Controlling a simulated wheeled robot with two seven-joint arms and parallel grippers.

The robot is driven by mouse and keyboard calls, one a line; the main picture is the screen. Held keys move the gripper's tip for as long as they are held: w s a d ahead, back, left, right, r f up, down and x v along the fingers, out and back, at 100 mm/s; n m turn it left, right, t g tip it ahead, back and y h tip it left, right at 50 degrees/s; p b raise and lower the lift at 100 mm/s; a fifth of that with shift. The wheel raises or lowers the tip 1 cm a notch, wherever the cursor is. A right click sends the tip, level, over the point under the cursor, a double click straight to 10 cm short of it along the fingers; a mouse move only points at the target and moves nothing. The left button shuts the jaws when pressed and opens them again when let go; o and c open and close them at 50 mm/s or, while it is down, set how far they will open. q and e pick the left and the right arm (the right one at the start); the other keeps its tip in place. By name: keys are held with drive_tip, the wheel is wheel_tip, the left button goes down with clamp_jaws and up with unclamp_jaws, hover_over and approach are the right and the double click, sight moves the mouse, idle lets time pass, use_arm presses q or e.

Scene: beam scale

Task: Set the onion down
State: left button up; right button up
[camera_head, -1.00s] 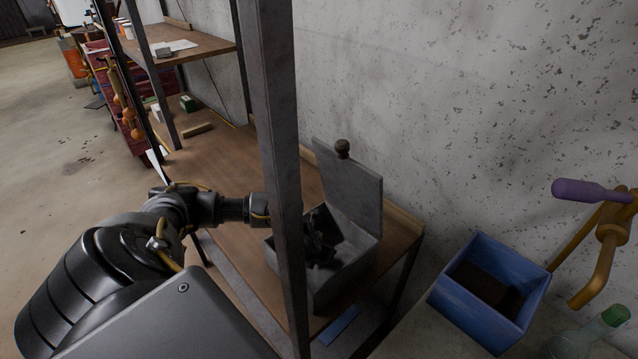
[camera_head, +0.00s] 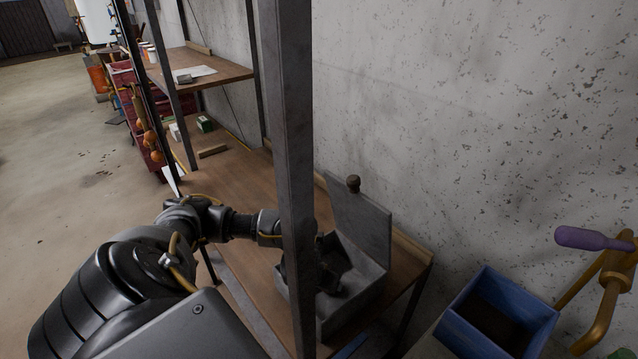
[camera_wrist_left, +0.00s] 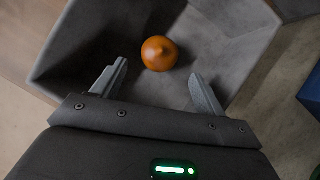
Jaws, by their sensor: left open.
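An orange-brown onion (camera_wrist_left: 159,53) lies inside a grey open box, seen in the left wrist view. The box (camera_wrist_left: 85,45) has its floor and walls around the onion. My left gripper (camera_wrist_left: 158,85) is open, its two fingers apart and clear of the onion on either side. In the head view the grey box (camera_head: 365,295) stands on the wooden shelf with its lid (camera_head: 362,222) raised. My left gripper (camera_head: 328,262) reaches into it, partly hidden behind a metal post. The onion is hidden in the head view. My right gripper is not in view.
The upright metal post (camera_head: 291,170) stands in front of my left forearm. The wooden shelf (camera_head: 235,180) has free room left of the box. A blue bin (camera_head: 470,335) and a brass item with a purple handle (camera_head: 590,239) are at the right.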

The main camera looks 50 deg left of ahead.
use_arm(q)
drive_tip(key=shift+p+v, duration=1.65)
drive_tip(key=shift+v, duration=0.95)
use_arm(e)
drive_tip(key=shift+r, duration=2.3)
use_arm(q)
drive_tip(key=shift+w, duration=0.1)
